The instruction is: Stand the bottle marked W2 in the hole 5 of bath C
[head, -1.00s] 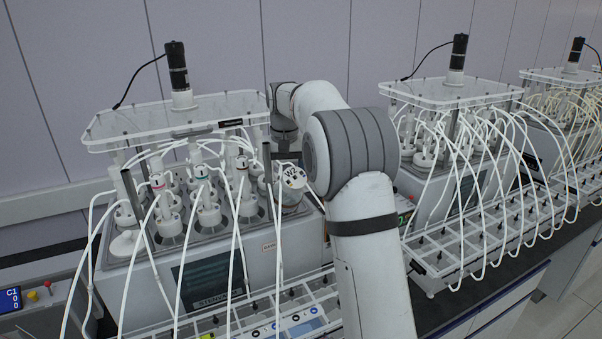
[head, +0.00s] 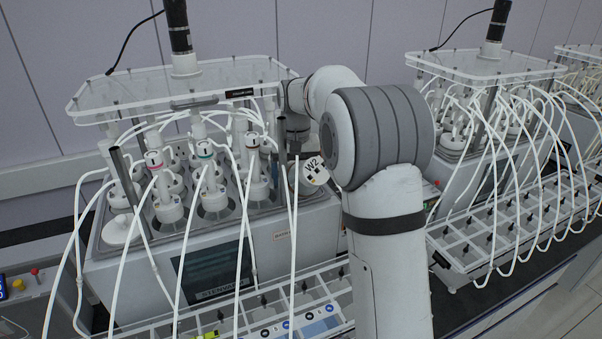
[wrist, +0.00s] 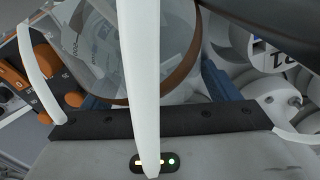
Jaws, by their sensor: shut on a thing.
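The bottle marked W2 shows by its white lid (head: 314,172) at the right end of the near bath (head: 284,240). Its lid is tilted towards the camera. My gripper (wrist: 155,88) is shut on it, with blue fingers either side of the clear glass (wrist: 100,45) in the wrist view. In the head view the jaws are mostly hidden behind the lid and my arm. The bath's top has several round holes, many filled by bottles with white caps. Hole numbers and the bath's letter are not readable, and the bottle's bottom is hidden.
White tubes arch over the bath's front; one (wrist: 140,60) crosses close before the wrist camera. A clear plate (head: 215,85) with a black motor (head: 178,25) hangs above the bath. A tube rack (head: 285,310) lies in front. A second bath unit (head: 470,130) stands at right.

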